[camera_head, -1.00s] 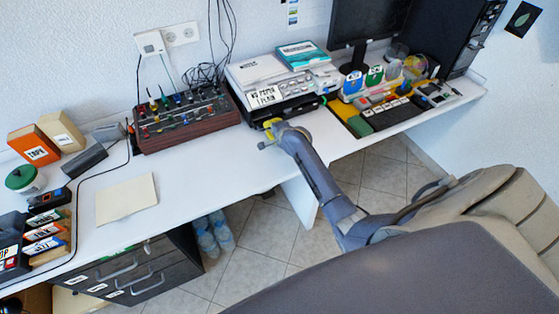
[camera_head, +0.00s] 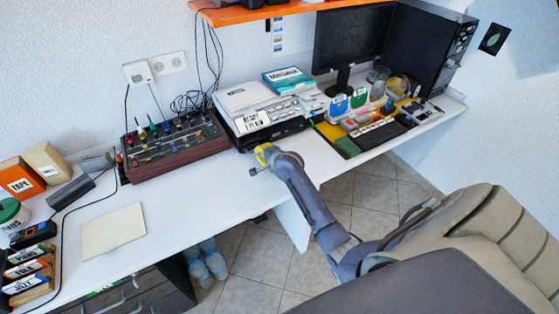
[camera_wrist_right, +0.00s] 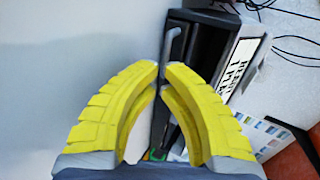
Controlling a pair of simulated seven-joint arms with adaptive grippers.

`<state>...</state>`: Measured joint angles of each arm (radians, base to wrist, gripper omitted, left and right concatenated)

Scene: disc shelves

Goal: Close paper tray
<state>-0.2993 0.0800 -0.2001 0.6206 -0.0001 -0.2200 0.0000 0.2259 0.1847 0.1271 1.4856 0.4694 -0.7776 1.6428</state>
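The printer (camera_head: 255,97) is white on top with a dark lower body and stands on the white desk against the wall. Its dark paper tray (camera_head: 281,134) is low on the front; how far it sticks out is hard to tell. My right gripper (camera_head: 262,153), with yellow fingers, is just in front of the printer's lower front. In the right wrist view, the right gripper (camera_wrist_right: 162,68) has its fingertips nearly together beside a dark handle-like bar (camera_wrist_right: 173,44) on the printer front. I cannot tell whether they touch. No left gripper shows.
A mixer-like box (camera_head: 176,147) with colored knobs stands left of the printer. A stationery organizer (camera_head: 375,130), monitor (camera_head: 352,40) and computer tower (camera_head: 428,50) are to the right. An orange shelf (camera_head: 245,12) hangs above. The desk front is clear around a paper sheet (camera_head: 113,230).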

